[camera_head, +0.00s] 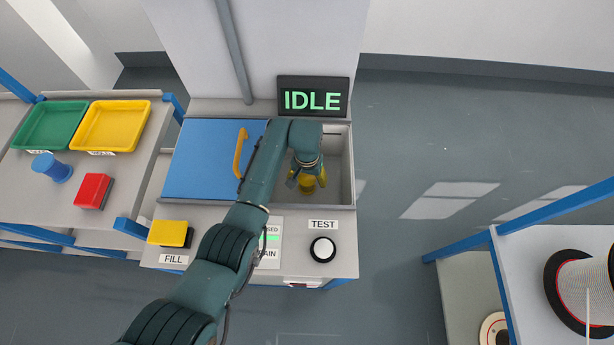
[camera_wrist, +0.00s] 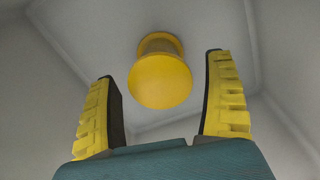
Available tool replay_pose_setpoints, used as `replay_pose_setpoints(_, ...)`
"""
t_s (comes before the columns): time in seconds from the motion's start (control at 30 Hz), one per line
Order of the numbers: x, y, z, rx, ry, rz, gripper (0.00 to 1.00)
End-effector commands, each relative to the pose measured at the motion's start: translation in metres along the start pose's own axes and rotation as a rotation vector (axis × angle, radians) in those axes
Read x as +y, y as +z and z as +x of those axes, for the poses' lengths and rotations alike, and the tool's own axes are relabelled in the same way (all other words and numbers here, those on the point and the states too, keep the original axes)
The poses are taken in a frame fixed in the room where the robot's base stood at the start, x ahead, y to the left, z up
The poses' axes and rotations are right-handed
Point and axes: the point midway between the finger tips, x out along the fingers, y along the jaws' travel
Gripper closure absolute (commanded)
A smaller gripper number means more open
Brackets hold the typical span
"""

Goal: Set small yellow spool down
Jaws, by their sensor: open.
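The small yellow spool (camera_head: 307,184) is inside the grey open compartment (camera_head: 341,163) of the machine, below my gripper (camera_head: 305,174). In the wrist view the spool (camera_wrist: 161,72) shows its round yellow end toward the camera. It stands against the pale compartment surface. My gripper (camera_wrist: 168,105) is open, with one yellow-padded finger on each side of the picture. The spool appears between and a little beyond the fingertips, with a visible gap on both sides. My arm partly hides the compartment in the head view.
A blue sliding lid (camera_head: 205,160) with a yellow handle (camera_head: 240,153) lies left of the compartment. The display (camera_head: 313,97) reads IDLE. A yellow FILL button (camera_head: 170,233) and a white TEST button (camera_head: 322,249) are in front. Trays and a blue spool (camera_head: 52,167) are at left.

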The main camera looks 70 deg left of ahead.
Motion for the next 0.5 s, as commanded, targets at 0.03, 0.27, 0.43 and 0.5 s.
replay_pose_setpoints(0.03,0.0,0.0,0.0,0.0,0.0,0.0,0.15)
replay_pose_setpoints(0.27,0.0,-0.001,-0.021,0.004,0.0,0.0,0.15)
replay_pose_setpoints(0.43,0.0,-0.001,-0.065,0.005,0.0,0.0,0.15)
replay_pose_setpoints(0.5,0.0,-0.001,-0.082,0.004,0.0,0.0,0.15)
